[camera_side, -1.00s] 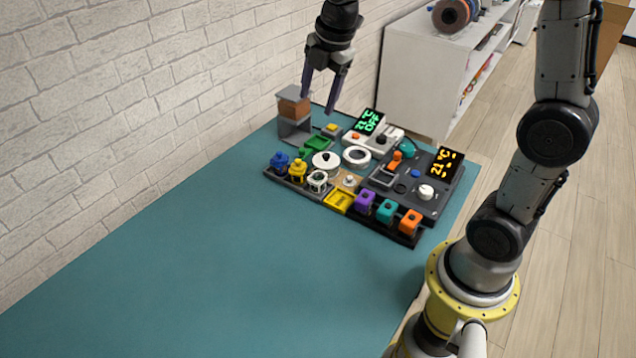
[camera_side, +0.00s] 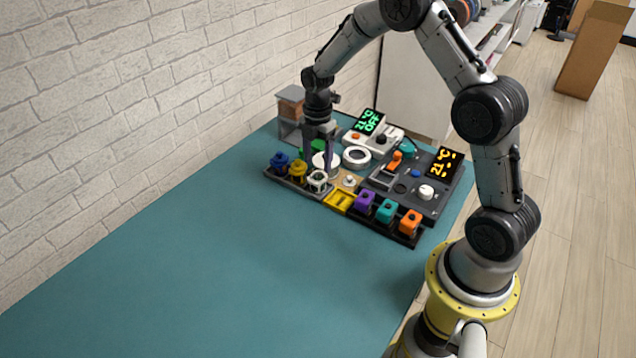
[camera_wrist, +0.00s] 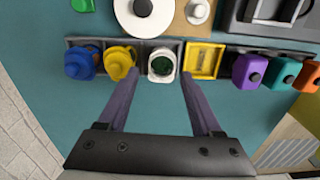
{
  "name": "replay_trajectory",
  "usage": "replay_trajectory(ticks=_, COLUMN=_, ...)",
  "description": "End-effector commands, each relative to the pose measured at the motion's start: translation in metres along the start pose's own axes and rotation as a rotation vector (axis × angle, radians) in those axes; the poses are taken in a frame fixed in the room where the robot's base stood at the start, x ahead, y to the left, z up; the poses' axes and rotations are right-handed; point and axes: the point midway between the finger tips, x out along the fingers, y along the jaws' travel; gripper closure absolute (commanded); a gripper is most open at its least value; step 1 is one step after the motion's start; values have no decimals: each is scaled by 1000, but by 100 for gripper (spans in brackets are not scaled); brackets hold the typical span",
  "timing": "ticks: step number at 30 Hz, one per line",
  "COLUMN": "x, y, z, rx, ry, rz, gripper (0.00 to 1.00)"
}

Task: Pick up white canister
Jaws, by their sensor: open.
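The white canister (camera_side: 317,182) stands in a dark rack, in the slot right of the yellow canister (camera_side: 298,171). In the wrist view, the white canister (camera_wrist: 161,66) has a dark green round opening or top. My gripper (camera_side: 319,164) is over the rack, pointing down, fingers apart. In the wrist view, the gripper (camera_wrist: 159,77) has its left fingertip at the gap by the yellow canister and its right fingertip by the yellow tray, with the white canister between and slightly beyond the tips. Nothing is held. Whether the tips touch anything cannot be told.
A blue canister (camera_wrist: 80,65) stands at the rack's left end. A yellow tray (camera_wrist: 205,60) sits right of the white canister, then purple (camera_wrist: 249,71), teal and orange blocks. A white spool-like disc (camera_wrist: 143,18) lies behind. The teal table (camera_side: 190,270) in front is clear.

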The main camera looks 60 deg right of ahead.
Motion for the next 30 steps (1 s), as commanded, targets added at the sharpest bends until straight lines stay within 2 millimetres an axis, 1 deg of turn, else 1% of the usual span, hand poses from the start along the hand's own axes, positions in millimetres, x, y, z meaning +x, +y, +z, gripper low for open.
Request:
replay_trajectory(ticks=7, x=18, y=-2, z=-1, rx=0, ry=1, rz=-3, gripper=34)
replay_trajectory(ticks=12, x=43, y=-4, z=-3, rx=0, ry=1, rz=-3, gripper=34)
replay_trajectory(ticks=15, x=54, y=-4, z=-3, rx=0, ry=0, rz=-1, gripper=34)
replay_trajectory(ticks=18, x=60, y=-4, z=-3, rx=0, ry=0, rz=0, gripper=34)
replay_trajectory(ticks=25, x=60, y=-3, z=-3, rx=0, ry=0, rz=1, gripper=34)
replay_trajectory(ticks=29, x=60, y=-3, z=-3, rx=0, ry=0, rz=1, gripper=57)
replay_trajectory(ticks=30, x=60, y=-3, z=-3, rx=0, ry=0, rz=1, gripper=64)
